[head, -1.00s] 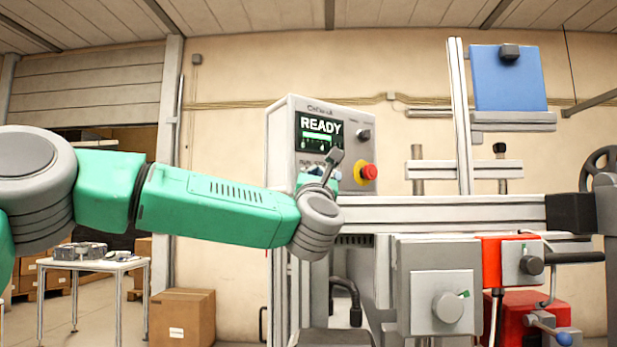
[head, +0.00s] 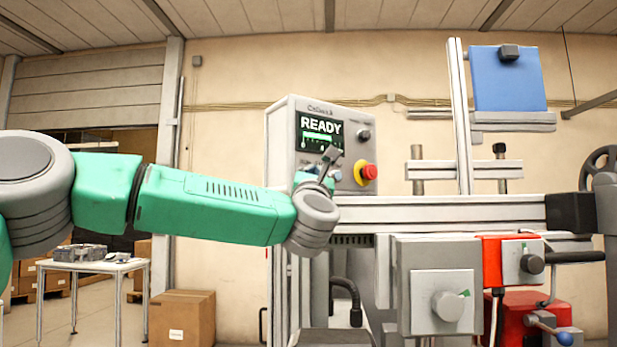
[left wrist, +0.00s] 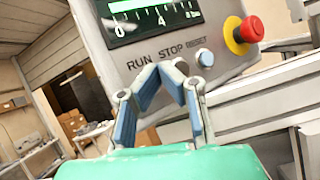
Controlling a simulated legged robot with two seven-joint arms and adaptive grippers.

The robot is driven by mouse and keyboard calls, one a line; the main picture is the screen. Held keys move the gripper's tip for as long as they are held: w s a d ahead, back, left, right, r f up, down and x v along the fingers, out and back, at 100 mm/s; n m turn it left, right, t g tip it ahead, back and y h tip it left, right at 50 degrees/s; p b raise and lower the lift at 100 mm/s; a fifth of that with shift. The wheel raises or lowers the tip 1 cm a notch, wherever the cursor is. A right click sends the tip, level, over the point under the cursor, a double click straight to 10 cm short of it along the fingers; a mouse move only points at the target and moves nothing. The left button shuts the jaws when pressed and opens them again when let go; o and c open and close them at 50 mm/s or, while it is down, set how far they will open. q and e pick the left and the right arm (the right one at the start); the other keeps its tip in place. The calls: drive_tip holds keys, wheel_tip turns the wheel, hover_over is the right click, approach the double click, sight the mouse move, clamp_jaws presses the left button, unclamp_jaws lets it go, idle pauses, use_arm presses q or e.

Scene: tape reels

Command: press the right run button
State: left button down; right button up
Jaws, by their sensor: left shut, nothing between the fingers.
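The grey control box (head: 285,140) stands in the middle of the head view, its screen (head: 320,131) reading READY. In the left wrist view its panel (left wrist: 222,20) carries the labels RUN, STOP and RESET. A light blue button (left wrist: 205,57) shows below RESET. The buttons under RUN and STOP are hidden behind my fingers. My left gripper (head: 329,155) is shut and empty in front of the panel's lower part. In the left wrist view its fingertips (left wrist: 168,68) meet just below the RUN and STOP labels. I cannot tell whether they touch the panel. My right gripper is out of view.
A red emergency knob on a yellow collar (head: 366,173) and a black knob (head: 364,135) sit on the panel's right side. A metal rail (head: 440,212) runs right below the box. A table (head: 95,266) and a cardboard box (head: 181,317) stand at left.

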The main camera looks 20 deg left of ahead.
use_arm(q)
drive_tip(key=shift+w+a, duration=0.2)
drive_tip(key=shift+a, duration=0.15)
idle(0.3)
drive_tip(key=shift+s+d+b, duration=0.1)
drive_tip(key=shift+d+b, duration=0.1)
drive_tip(key=shift+b, duration=0.1)
drive_tip(key=shift+s+d+f+b, duration=0.1)
drive_tip(key=shift+s+d+b, duration=0.1)
drive_tip(key=shift+d+b, duration=0.15)
drive_tip(key=shift+s+d, duration=0.1)
drive_tip(key=shift+s, duration=0.05)
drive_tip(key=s+d+b, duration=0.1)
drive_tip(key=d, duration=0.1)
drive_tip(key=s+d+b, duration=0.1)
drive_tip(key=s+d, duration=0.1)
drive_tip(key=shift+d, duration=0.1)
idle(0.5)
idle(0.6)
